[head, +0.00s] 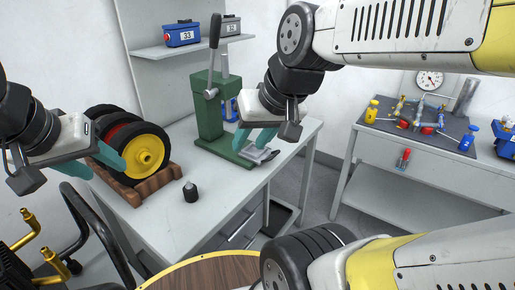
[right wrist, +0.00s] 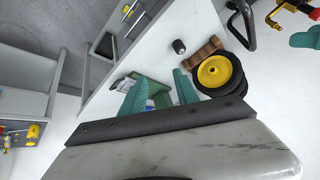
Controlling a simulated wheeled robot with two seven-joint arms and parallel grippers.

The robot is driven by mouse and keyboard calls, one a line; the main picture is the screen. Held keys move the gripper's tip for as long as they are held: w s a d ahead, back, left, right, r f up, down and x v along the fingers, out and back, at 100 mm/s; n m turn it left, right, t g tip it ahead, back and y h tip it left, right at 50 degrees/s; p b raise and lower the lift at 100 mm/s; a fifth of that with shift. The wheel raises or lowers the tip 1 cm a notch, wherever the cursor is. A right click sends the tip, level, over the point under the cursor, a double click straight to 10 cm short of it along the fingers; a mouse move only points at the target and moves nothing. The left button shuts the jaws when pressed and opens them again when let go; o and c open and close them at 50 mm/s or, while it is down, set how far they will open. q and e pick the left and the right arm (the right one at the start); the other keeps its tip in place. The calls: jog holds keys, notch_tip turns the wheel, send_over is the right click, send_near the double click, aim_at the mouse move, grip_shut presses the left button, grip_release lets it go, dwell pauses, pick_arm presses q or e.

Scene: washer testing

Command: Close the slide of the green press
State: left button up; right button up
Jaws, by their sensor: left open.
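The green press (head: 208,115) stands on the white table, with its grey lever upright. Its metal slide (head: 259,154) sticks out at the front right of the green base. My right gripper (head: 254,140) is just above the slide, its teal fingers pointing down and apart. In the right wrist view the open fingers (right wrist: 158,95) frame part of the press area, and a grey piece shows beside the left finger; contact cannot be told. My left gripper (head: 105,162) is open and empty in front of the wheels at the left.
Black wheels with a yellow hub (head: 146,153) rest on a wooden stand (head: 128,190). A small black cylinder (head: 190,192) stands on the table, with free room around it. A shelf (head: 190,45) holds two meters. A second table (head: 430,165) stands at the right.

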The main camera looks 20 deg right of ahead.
jog(key=shift+w+d+f+m+g+y, duration=0.15)
jog(key=shift+w+f+m+g+y, duration=0.1)
jog(key=shift+f+m+g, duration=0.3)
jog(key=shift+w+d+f+m+g+y, duration=0.15)
jog(key=shift+w+f+m+g, duration=0.15)
jog(key=shift+f+m, duration=0.3)
grip_shut()
jog(key=m+t+y, duration=0.6)
jog(key=m+t, duration=0.3)
jog(key=m, duration=1.8)
send_near(276, 155)
jog(key=shift+g, duration=0.25)
jog(key=x, duration=0.6)
jog(key=shift+w, duration=0.5)
